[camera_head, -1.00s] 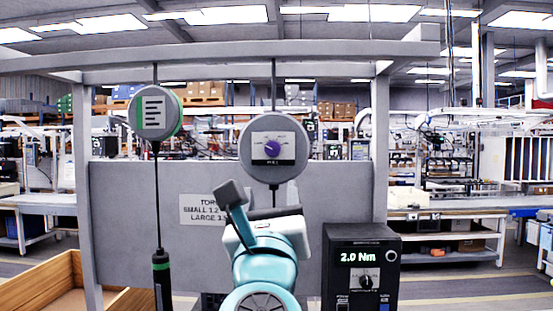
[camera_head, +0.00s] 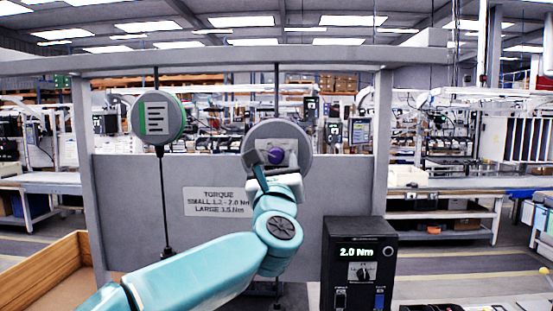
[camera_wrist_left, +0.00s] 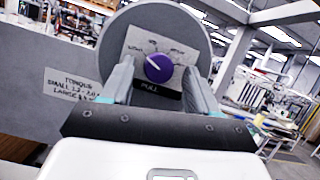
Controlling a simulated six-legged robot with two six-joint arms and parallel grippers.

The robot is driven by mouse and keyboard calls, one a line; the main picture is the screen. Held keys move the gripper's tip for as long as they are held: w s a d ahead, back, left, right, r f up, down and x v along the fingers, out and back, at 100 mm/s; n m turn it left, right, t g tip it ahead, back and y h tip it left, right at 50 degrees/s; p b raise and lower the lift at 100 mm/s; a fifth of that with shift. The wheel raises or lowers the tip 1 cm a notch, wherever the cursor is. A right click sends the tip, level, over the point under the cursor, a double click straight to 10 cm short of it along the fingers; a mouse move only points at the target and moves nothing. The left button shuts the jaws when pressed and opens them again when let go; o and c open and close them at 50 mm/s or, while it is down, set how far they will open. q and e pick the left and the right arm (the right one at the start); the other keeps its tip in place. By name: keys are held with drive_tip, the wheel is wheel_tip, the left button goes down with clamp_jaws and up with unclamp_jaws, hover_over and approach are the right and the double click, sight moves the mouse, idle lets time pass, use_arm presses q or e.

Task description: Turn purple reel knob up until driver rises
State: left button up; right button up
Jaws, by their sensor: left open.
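The purple knob (camera_head: 277,155) sits on the face of the right-hand grey reel (camera_head: 292,131), which hangs from the overhead beam. In the left wrist view the purple knob (camera_wrist_left: 159,68) is on a light plate with dial marks, and its white pointer line slants to the upper left. My left gripper (camera_head: 270,160) is at the front of this reel. In the left wrist view its two fingers (camera_wrist_left: 158,80) stand open on either side of the knob, with gaps visible. The driver under this reel is hidden behind my arm. My right gripper is not in view.
A second reel with a green rim (camera_head: 158,117) hangs at left on its own cord. A torque sign (camera_head: 218,201) is on the grey panel. A black box reading 2.0 Nm (camera_head: 358,265) stands at right. A wooden bin (camera_head: 48,275) is at lower left.

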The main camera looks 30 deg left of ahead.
use_arm(q)
drive_tip(key=shift+s+a, duration=0.1)
drive_tip(key=shift+s, duration=0.1)
drive_tip(key=shift+c, duration=0.9)
drive_tip(key=c, duration=0.9)
drive_tip(key=shift+o, duration=0.2)
drive_tip(key=shift+f+m+t+h+b, duration=0.1)
drive_tip(key=shift+m+t+h+b, duration=0.3)
drive_tip(key=shift+m+b, duration=0.5)
drive_tip(key=m+h, duration=0.1)
drive_tip(key=m, duration=0.1)
drive_tip(key=m+h, duration=0.1)
drive_tip(key=shift+s+a+m+t+b, duration=0.1)
drive_tip(key=shift+a+m+t+b, duration=0.05)
drive_tip(key=shift+m+t+b, duration=0.2)
drive_tip(key=m, duration=0.1)
drive_tip(key=m+h, duration=0.1)
drive_tip(key=m, duration=0.1)
drive_tip(key=shift+r+h, duration=0.3)
drive_tip(key=shift+a+m+h+p, duration=0.15)
drive_tip(key=shift+m+h+p, duration=0.6)
drive_tip(key=shift+m, duration=1)
drive_tip(key=shift+h, duration=0.25)
